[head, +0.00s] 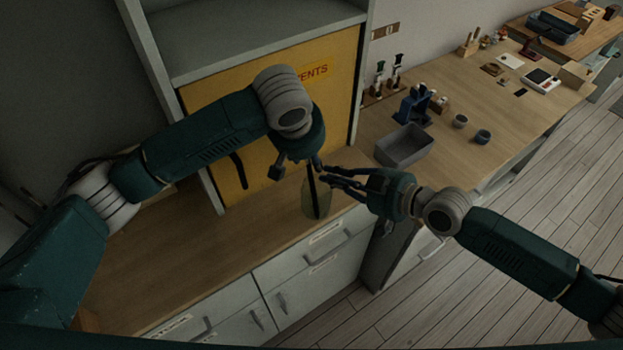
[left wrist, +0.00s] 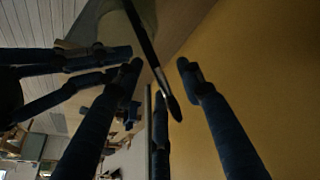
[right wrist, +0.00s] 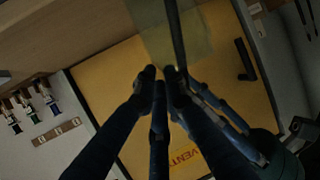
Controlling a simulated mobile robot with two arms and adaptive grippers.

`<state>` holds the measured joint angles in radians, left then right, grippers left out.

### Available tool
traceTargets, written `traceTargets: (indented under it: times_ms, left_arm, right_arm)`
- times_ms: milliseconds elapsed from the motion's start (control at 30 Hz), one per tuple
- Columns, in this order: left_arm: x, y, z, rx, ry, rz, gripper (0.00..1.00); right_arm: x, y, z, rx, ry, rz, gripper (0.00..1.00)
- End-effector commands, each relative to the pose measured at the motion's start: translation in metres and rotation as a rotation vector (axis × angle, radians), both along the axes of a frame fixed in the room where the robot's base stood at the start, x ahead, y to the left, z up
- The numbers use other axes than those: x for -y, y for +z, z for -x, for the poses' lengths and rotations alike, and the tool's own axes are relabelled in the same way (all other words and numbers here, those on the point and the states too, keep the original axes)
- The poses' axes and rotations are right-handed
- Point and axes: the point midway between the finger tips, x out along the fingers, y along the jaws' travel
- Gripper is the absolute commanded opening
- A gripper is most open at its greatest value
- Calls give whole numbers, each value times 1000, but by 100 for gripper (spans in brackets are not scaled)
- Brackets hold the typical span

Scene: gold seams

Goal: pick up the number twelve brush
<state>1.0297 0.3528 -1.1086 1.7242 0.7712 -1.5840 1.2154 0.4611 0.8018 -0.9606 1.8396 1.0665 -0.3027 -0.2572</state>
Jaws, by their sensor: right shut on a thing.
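One dark brush (head: 312,182) stands nearly upright at the translucent olive jar (head: 324,196), its lower part at the jar. The left wrist view shows its dark handle, metal ferrule and dark bristle tip (left wrist: 175,108); no number is readable.
A yellow cabinet door (head: 225,110) with a label stands behind the jar. A grey bin (head: 404,146), a blue device (head: 413,104) and small cups (head: 482,137) are on the bench to the right.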

Motion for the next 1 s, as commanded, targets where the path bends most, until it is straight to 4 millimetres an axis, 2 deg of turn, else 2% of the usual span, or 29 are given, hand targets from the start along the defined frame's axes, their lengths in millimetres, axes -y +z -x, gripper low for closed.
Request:
traceTargets:
  times_ms: [33, 167, 367, 767, 867, 1000]
  left_arm:
    - [0, -1, 0, 0, -1, 0, 38]
    - [0, -1, 0, 0, -1, 0, 38]
    - [0, 0, 0, 0, -1, 0, 2]
    - [0, 3, -1, 2, 0, 0, 1]
    - [0, 15, -1, 4, 0, 1, 1]
    - [1, 42, -1, 4, 0, 3, 1]
  right_arm:
    - [1, -7, 3, -12, 2, 7, 0]
    - [1, -7, 3, -13, 2, 8, 0]
    - [1, -7, 3, -13, 2, 7, 0]
    - [1, -7, 3, -14, 2, 8, 0]
    - [1, -7, 3, -14, 2, 8, 0]
    - [1, -7, 3, -14, 2, 8, 0]
